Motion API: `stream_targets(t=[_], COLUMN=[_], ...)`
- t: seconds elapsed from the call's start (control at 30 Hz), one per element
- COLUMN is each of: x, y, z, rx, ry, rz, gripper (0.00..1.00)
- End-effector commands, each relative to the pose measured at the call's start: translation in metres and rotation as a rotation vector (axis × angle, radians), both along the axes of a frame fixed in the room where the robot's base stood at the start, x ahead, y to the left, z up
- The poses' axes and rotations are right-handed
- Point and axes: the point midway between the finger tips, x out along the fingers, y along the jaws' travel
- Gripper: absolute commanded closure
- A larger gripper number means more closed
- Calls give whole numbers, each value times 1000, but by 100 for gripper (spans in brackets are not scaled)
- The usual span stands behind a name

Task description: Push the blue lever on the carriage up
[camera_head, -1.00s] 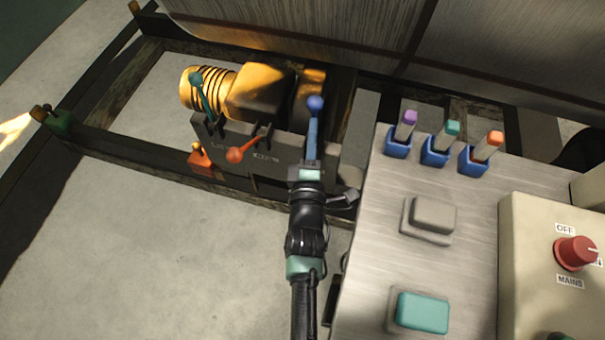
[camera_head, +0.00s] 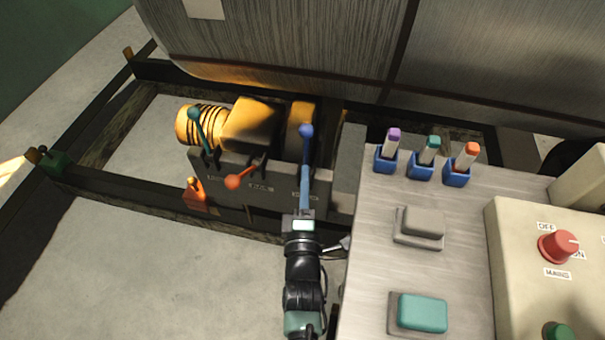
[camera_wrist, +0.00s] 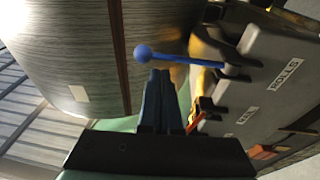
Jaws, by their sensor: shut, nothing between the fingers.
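The blue lever (camera_head: 306,131) with its ball knob is at the right end of the grey carriage (camera_head: 262,185). In the head view its knob points toward the top of the picture. In the wrist view the lever (camera_wrist: 180,59) runs sideways, knob on the left and pivot on the right. My gripper (camera_head: 304,176) is shut and empty, its blue fingers in line with the lever in the head view. In the wrist view the fingertips (camera_wrist: 159,74) are just below the shaft near the knob; I cannot tell whether they touch. The fingers partly hide the lever's lower part in the head view.
A teal lever (camera_head: 194,113) and an orange lever (camera_head: 233,182) are left of the blue one. A control panel (camera_head: 370,245) with several switches and buttons stands close at the right. A large drum (camera_head: 300,45) is behind the carriage. Floor at the lower left is clear.

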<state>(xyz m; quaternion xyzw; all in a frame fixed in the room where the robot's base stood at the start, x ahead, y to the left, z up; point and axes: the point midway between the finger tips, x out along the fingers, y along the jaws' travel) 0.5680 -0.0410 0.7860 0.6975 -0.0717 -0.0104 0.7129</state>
Motion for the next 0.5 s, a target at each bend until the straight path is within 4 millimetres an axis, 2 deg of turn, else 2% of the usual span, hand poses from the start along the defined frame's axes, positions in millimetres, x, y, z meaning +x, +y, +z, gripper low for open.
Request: stream_targets(t=[0.03, 0.2, 0.4, 0.5], x=[-12, -45, -73, -80], y=[1, 6, 9, 10], z=[0, -1, -1, -1], rx=[1, 1, 0, 0], ry=[4, 5, 4, 3], rz=[-1, 0, 0, 0], gripper=[100, 100, 100, 100])
